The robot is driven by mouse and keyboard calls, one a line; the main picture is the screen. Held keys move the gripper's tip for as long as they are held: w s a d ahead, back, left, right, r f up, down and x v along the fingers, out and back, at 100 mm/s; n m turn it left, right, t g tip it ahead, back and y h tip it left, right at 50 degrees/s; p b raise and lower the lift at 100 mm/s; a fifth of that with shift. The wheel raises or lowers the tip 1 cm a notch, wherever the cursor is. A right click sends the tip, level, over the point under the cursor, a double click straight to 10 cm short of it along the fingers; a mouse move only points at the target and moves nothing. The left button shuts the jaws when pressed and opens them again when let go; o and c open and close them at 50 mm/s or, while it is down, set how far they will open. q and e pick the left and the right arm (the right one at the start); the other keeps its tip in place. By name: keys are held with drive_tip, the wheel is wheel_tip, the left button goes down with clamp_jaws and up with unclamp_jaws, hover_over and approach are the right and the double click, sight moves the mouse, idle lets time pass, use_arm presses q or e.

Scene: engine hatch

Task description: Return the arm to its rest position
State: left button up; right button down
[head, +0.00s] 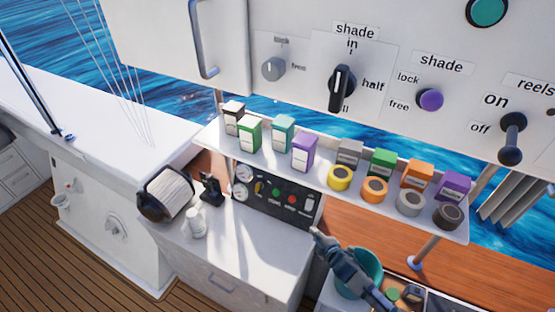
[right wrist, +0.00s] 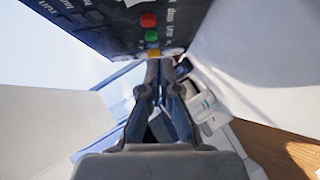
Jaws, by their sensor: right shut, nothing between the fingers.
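My right gripper (head: 318,236) is low in the head view, just right of the white cabinet top (head: 262,240) and left of a teal bucket (head: 372,262). Its fingers are shut with nothing between them. In the right wrist view the closed fingertips (right wrist: 167,62) point towards the black control panel (right wrist: 115,22) with coloured buttons. I cannot tell whether they touch it. My left gripper is not in view.
A shelf (head: 330,178) with several boxes and tape rolls hangs above the panel (head: 275,200). A wall with a shade knob (head: 342,85) and a reels lever (head: 512,135) is above. A paper roll holder (head: 165,195) and white bottle (head: 195,224) stand left.

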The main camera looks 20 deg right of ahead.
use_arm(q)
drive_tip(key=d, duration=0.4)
use_arm(e)
drive_tip(key=s+a+f+m+g, duration=0.2)
drive_tip(key=s+a+m+g, duration=0.4)
drive_tip(key=s, duration=0.7)
drive_tip(key=s+a+f+m+g, duration=0.2)
drive_tip(key=s+a+m+g, duration=0.3)
drive_tip(key=s+a, duration=0.55)
wheel_tip(320, 180, down, 28)
drive_tip(key=s+d+b, duration=0.3)
drive_tip(key=b, duration=0.1)
use_arm(q)
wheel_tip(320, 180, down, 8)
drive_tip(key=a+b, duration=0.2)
drive_tip(key=b, duration=0.1)
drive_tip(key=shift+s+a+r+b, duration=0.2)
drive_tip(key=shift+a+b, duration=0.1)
drive_tip(key=shift+b, duration=0.1)
use_arm(e)
drive_tip(key=s+d+f+g, duration=0.1)
drive_tip(key=s+d+f, duration=0.2)
drive_tip(key=s+f, duration=1.5)
drive_tip(key=shift+s+f+g, duration=0.2)
drive_tip(key=shift+f+g, duration=0.2)
drive_tip(key=shift+f, duration=1.3)
